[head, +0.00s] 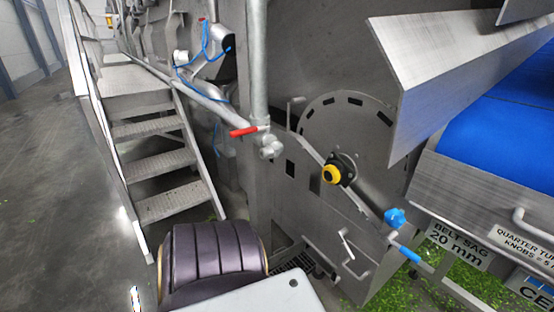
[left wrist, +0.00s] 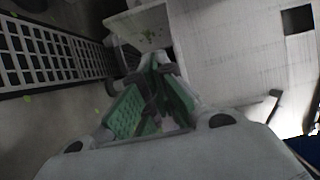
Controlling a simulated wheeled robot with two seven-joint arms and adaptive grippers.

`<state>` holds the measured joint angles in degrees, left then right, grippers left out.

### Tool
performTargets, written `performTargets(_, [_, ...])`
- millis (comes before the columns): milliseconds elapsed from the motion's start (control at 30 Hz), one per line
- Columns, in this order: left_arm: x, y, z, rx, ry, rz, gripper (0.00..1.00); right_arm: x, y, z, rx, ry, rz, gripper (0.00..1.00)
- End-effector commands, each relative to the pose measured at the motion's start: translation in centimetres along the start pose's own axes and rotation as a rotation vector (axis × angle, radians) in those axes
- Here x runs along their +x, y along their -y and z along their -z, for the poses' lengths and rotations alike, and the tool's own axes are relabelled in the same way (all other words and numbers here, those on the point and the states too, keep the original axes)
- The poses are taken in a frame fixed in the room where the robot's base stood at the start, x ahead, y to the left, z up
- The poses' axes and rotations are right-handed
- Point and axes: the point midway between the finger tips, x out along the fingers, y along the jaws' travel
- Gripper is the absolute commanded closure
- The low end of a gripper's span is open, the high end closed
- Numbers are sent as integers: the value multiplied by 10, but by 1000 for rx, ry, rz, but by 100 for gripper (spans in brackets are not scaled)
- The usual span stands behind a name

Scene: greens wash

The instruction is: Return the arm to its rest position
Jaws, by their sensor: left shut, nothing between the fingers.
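My left gripper (left wrist: 158,64) shows in the left wrist view. Its two green-padded fingers come together at the tips, and nothing shows between them. A pale metal box-like part (left wrist: 140,28) with green bits on it lies just beyond the fingertips; I cannot tell whether they touch it. In the head view, a dark ribbed section and a pale link of my own arm show at the bottom, but no fingers are visible. My right gripper is in neither view.
Metal steps (head: 150,130) stand at the left. A red-handled valve (head: 243,131), a round plate (head: 345,125), a yellow knob (head: 331,174) and a blue knob (head: 395,217) are ahead. A blue belt (head: 505,125) is at the right. A grating (left wrist: 50,55) shows beside the fingers.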

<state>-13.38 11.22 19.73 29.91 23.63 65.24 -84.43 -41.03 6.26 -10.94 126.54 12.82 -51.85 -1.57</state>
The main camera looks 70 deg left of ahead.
Motion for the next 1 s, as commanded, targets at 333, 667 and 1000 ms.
performTargets(333, [-3,0,-1,0,0,0,100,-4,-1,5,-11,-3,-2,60])
performTargets(667, [-2,0,0,-1,0,-1,100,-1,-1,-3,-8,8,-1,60])
performTargets(1000, [16,-6,27,-88,-49,-69,100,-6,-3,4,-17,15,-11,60])
